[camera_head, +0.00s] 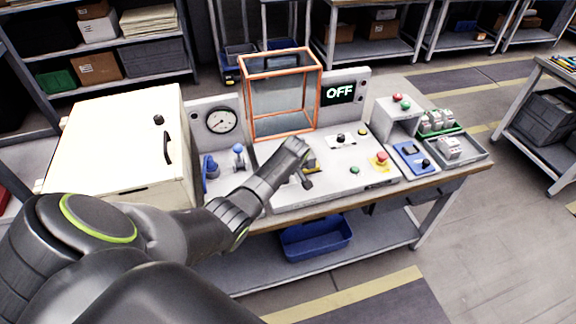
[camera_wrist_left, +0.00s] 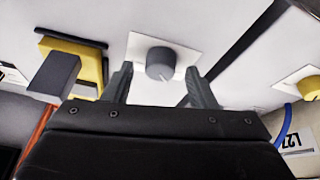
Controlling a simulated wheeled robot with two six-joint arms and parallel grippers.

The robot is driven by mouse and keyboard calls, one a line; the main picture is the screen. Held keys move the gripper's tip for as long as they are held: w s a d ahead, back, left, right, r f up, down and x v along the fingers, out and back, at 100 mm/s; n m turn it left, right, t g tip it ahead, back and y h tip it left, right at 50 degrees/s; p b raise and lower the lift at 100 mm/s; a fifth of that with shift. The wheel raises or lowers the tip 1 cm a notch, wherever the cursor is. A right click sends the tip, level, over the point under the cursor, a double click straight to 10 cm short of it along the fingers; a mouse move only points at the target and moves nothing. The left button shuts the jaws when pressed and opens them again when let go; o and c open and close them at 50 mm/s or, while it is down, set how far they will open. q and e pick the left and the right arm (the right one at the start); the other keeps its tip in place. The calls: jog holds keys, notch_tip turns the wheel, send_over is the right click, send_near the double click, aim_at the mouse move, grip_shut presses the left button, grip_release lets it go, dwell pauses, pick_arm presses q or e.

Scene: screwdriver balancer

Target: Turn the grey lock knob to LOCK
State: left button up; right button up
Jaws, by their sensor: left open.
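The grey lock knob (camera_wrist_left: 159,64) is a round knob on a white square plate in the left wrist view. My left gripper (camera_wrist_left: 158,75) is open, with one finger on each side of the knob. A gap shows between each finger and the knob, so they look apart. In the head view my left gripper (camera_head: 298,170) is low over the left part of the white control panel (camera_head: 327,178), and hand and arm hide the knob. No LOCK marking is readable. My right gripper is not in view.
A yellow-based switch with a dark grey block (camera_wrist_left: 58,72) is close beside one finger. An orange-framed guard (camera_head: 283,95) stands behind the hand. A display (camera_head: 340,93) reads OFF. A red button (camera_head: 381,157) and a black knob (camera_head: 341,138) are further right.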

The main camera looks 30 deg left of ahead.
pick_arm(q)
jog(key=b+v, duration=0.1)
jog(key=v, duration=1.6)
jog(key=shift+a, duration=0.1)
jog(key=s+d+f+m+h, duration=0.1)
jog(key=s+f+m, duration=0.35)
jog(key=s, duration=0.75)
jog(key=s+f+m+h, duration=0.1)
jog(key=s+f+m, duration=0.4)
jog(key=s, duration=0.8)
jog(key=s+d+r+m+t, duration=0.1)
jog(key=s+r+m, duration=0.15)
jog(key=s, duration=0.75)
notch_tip(320, 180, down, 29)
jog(key=a+g+b, duration=0.1)
jog(key=a+b, duration=0.1)
jog(key=b, duration=0.2)
jog(key=s+d+f+g+b, duration=0.1)
jog(key=s+f+b, duration=0.1)
jog(key=s+f, duration=1.2)
notch_tip(320, 180, down, 5)
jog(key=shift+s+d+r+h, duration=0.2)
jog(key=shift+s+d+h, duration=0.1)
jog(key=shift+d+h, duration=0.1)
